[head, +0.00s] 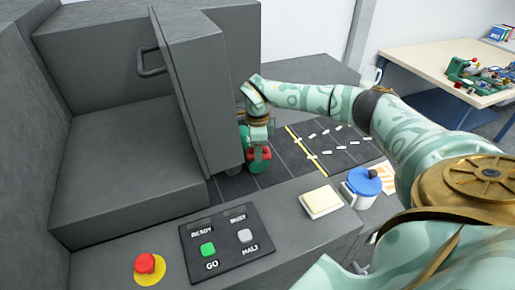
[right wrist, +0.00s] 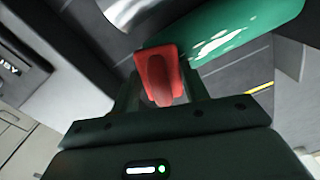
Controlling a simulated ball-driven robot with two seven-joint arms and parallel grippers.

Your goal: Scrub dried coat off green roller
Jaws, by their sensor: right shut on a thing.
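My right gripper (head: 258,146) reaches in beside the grey machine's upright panel, low over the dark bed. It is shut on a red scrubber (right wrist: 161,75), which also shows in the head view (head: 262,153). The green roller (right wrist: 245,28) lies just beyond the scrubber; part of it shows in the head view (head: 258,166). White dried patches (right wrist: 214,45) mark the roller's surface. The scrubber's tip is close to the roller's near end; I cannot tell whether they touch. My left gripper is not in view.
The grey panel (head: 195,95) with a handle stands close left of my gripper. Small white pieces and a yellow line (head: 300,144) mark the dark bed. In front are a control panel (head: 220,242), red stop button (head: 145,264), cream block (head: 321,202) and blue-lidded pot (head: 363,183).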

